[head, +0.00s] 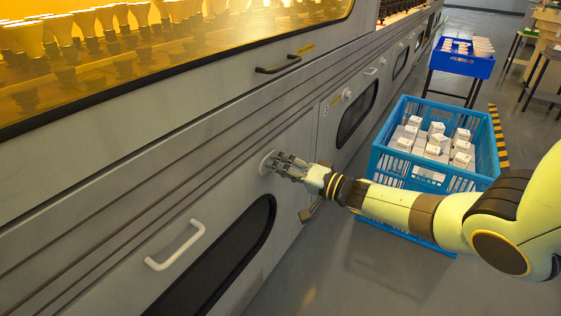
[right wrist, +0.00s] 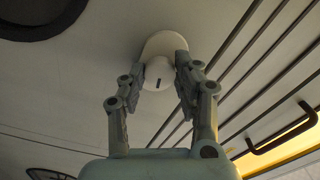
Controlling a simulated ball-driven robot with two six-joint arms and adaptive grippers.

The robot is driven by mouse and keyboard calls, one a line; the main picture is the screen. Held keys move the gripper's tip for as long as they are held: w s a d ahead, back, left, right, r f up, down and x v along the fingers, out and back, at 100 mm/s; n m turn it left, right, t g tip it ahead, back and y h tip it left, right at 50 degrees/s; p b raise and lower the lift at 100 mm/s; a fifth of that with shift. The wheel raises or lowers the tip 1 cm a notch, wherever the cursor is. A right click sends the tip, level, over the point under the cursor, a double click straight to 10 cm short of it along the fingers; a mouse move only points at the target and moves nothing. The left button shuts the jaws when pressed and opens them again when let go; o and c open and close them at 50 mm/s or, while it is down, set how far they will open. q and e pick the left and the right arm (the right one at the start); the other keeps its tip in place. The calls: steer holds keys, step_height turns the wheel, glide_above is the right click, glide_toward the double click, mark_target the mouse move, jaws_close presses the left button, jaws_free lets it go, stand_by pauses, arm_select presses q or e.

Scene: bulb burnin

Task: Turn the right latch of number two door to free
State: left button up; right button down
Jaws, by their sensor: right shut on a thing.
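The round white latch (head: 267,161) sits at the upper right corner of a grey lower door (head: 175,215) with a white bar handle (head: 175,245) and a dark oval window. I cannot read a number on this door. My right gripper (head: 279,163) is at the latch. In the right wrist view the fingers of my right gripper (right wrist: 160,76) are shut on the latch's knob (right wrist: 158,74), one on each side. A short dark mark shows on the knob's end. My left gripper is in no view.
A second blue crate (head: 485,65) is farther back on a stand. A dark handle (head: 278,64) is on the panel above. More doors run along the machine.

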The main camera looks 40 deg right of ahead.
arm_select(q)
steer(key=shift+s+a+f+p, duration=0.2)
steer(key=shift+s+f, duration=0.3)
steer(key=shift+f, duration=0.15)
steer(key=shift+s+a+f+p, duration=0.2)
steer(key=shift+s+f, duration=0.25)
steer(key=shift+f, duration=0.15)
arm_select(e)
steer(key=shift+m, duration=1.3)
steer(key=c, duration=1)
jaws_free()
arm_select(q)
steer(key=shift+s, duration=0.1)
arm_select(e)
steer(key=shift+o, duration=0.2)
steer(key=v, duration=1.2)
steer(key=shift+f, duration=0.1)
